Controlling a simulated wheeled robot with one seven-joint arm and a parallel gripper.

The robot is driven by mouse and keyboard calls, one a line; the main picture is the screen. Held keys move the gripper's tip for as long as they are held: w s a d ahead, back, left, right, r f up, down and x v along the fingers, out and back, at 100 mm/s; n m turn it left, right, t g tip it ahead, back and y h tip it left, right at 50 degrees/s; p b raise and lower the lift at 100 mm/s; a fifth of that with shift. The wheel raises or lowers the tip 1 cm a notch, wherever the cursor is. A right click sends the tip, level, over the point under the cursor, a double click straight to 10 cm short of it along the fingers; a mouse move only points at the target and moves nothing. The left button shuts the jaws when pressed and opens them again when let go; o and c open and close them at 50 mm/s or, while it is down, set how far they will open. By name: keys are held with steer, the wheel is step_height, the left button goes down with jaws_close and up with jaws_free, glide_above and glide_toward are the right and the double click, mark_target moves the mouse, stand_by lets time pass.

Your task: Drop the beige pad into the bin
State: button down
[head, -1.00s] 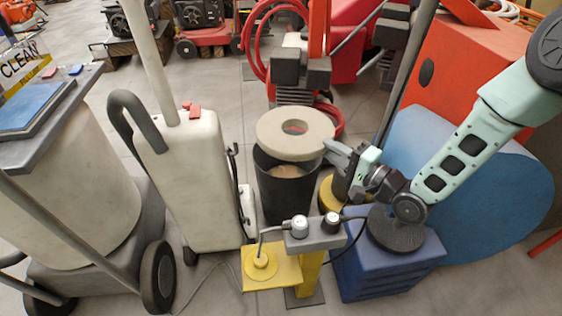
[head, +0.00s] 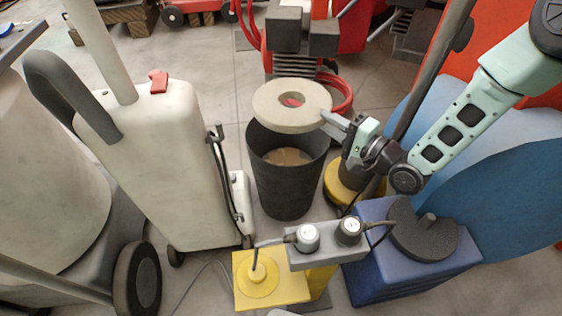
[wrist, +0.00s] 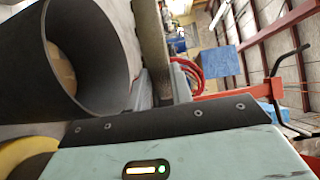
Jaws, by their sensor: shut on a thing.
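The beige pad (head: 278,117) is a thick ring with a hole in its middle. My gripper (head: 326,119) is shut on its right edge and holds it roughly level. The pad is above the dark, open-topped bin (head: 287,187), over the far part of its mouth in the head view, and apart from the rim. Some brownish material shows at the bottom of the bin. In the wrist view the pad (wrist: 152,45) is seen edge-on between the fingers, beside the bin's mouth (wrist: 100,40).
A cream machine (head: 165,165) stands left of the bin. A grey box with knobs on a yellow stand (head: 272,290) is in front. A blue block (head: 400,275) bearing a dark grey round pad (head: 425,240) is at right front. A yellow disc-shaped thing (head: 338,190) stands close right of the bin.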

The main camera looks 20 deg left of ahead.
step_height(320, 180, down, 6)
steer(key=b, duration=0.4)
steer(key=shift+b, duration=0.4)
steer(key=c, duration=1.2)
jaws_free()
steer(key=shift+o, duration=0.2)
step_height(320, 180, up, 10)
steer(key=p, duration=0.5)
